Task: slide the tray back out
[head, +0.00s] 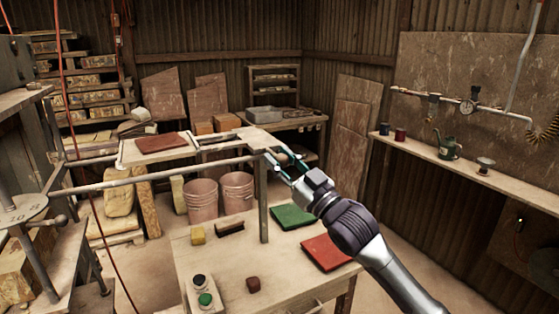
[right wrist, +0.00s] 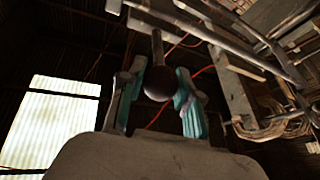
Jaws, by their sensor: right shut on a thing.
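The pale tray (head: 183,153) lies on rails at the middle left of the head view, with a dark red tile (head: 160,143) flat on it. My right gripper (head: 281,160) is at the right end of the rails, shut on the tray's handle. In the right wrist view, the handle shows as a dark round knob (right wrist: 158,83) on a short rod between the teal fingers of my right gripper (right wrist: 160,98). The fingers hide much of the handle in the head view. My left gripper is not in view.
A low table (head: 230,262) in front bears a green tile (head: 293,216), a red tile (head: 326,252), a yellow sponge (head: 198,234), a brush (head: 230,228) and a button box (head: 203,291). Pink buckets (head: 237,190) stand beneath the rails. A shelf (head: 460,168) runs along the right wall.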

